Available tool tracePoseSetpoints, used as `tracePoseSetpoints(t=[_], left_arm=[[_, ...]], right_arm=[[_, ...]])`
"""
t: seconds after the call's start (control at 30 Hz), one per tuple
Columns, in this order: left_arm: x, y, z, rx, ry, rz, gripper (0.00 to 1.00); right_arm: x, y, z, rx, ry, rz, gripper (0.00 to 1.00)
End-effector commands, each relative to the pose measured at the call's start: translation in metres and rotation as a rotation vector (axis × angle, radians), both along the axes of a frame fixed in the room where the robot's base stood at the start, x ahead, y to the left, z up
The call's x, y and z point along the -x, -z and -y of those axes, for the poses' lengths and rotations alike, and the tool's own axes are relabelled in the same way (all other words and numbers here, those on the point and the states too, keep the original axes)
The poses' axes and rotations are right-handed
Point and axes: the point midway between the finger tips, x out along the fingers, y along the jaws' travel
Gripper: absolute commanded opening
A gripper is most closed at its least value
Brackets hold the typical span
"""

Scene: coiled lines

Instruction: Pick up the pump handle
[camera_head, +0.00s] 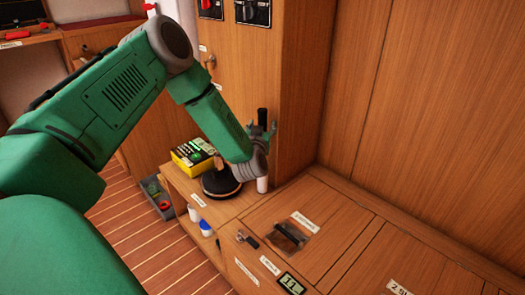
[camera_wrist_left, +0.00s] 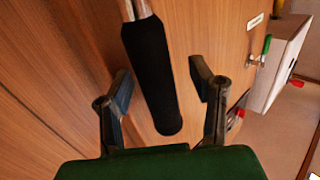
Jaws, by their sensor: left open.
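The pump handle shows in the head view as a black upright grip (camera_head: 262,116) by the wooden cabinet's corner. In the left wrist view its black grip (camera_wrist_left: 152,85) hangs from thin metal rods at the top edge. My left gripper (camera_head: 261,129) is open in the head view, its fingers around the level of the grip. In the left wrist view the open left gripper (camera_wrist_left: 160,68) has one finger on each side of the grip, with gaps visible on both sides. The handle's lower part is partly hidden by my wrist in the head view. My right gripper is not in view.
A dark round-based object (camera_head: 220,185) and a yellow box (camera_head: 193,153) sit on the wooden bench. The bench top has a hatch with a dark recess (camera_head: 289,236). Wooden walls rise close to the right.

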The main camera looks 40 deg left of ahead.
Motion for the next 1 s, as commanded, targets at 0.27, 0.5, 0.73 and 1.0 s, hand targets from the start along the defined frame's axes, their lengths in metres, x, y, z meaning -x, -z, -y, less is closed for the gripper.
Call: tracePoseSetpoints(t=[0.27,0.5,0.73,1.0], left_arm=[[-0.002,-0.002,0.001,-0.001,0.001,-0.001,0.35],[-0.002,-0.002,0.0,-0.001,0.001,0.002,0.0],[-0.001,-0.002,0.0,-0.001,0.001,0.001,0.0],[0.002,-0.023,0.0,-0.002,0.002,0.005,0.0]], right_arm=[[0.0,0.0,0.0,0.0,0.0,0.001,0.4],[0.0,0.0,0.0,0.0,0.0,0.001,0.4],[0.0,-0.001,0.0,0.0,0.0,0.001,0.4],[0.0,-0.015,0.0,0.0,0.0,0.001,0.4]])
